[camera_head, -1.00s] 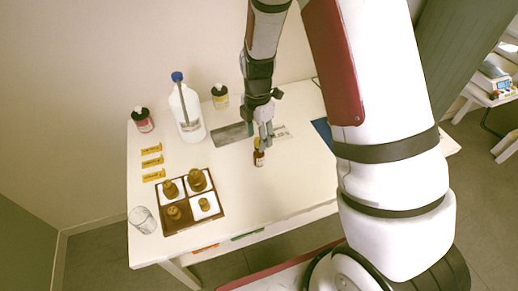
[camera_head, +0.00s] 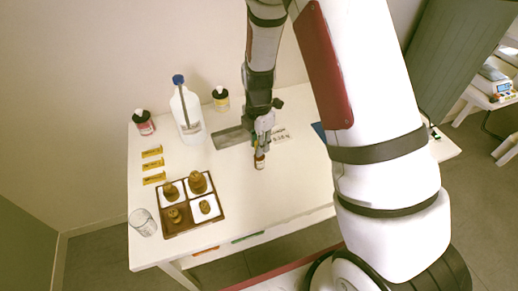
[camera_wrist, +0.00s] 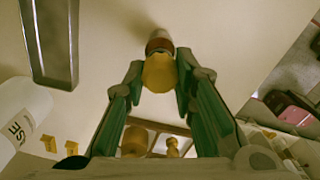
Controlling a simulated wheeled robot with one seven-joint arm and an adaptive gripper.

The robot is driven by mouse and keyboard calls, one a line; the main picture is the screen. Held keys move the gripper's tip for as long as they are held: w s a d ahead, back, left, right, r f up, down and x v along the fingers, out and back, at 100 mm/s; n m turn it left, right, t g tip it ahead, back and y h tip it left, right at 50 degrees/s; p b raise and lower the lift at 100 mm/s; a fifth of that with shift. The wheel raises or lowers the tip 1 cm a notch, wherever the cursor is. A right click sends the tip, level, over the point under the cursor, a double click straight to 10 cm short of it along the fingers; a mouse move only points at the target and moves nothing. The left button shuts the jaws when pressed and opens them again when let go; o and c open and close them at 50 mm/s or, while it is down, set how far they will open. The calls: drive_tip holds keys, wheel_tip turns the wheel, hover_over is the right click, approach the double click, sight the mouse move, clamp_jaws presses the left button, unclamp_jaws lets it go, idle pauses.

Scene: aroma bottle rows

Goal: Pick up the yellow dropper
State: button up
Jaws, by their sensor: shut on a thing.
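A small amber bottle with a pale label (camera_head: 259,162) is at my gripper, over the middle of the white table. In the wrist view its round yellow top (camera_wrist: 159,73) sits between my fingertips, with its brown and white body (camera_wrist: 158,42) beyond. My gripper (camera_wrist: 158,76) is shut on this bottle from above; it also shows in the head view (camera_head: 261,148). The bottle looks about upright. I cannot tell whether its base touches the table.
A white jug with a blue cap (camera_head: 187,112), a red-labelled bottle (camera_head: 145,125) and a grey metal tray (camera_head: 231,138) are behind. The table's front middle is clear.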

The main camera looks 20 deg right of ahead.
wheel_tip(320, 180, up, 10)
drive_tip(key=shift+r, duration=0.1)
idle(0.4)
drive_tip(key=shift+f, duration=0.2)
drive_tip(key=shift+f+b, duration=0.6)
drive_tip(key=shift+f, duration=0.25)
drive_tip(key=shift+o, duration=0.2)
clamp_jaws()
drive_tip(key=shift+f, duration=0.1)
drive_tip(key=shift+f+b, duration=2)
drive_tip(key=shift+f, duration=1.85)
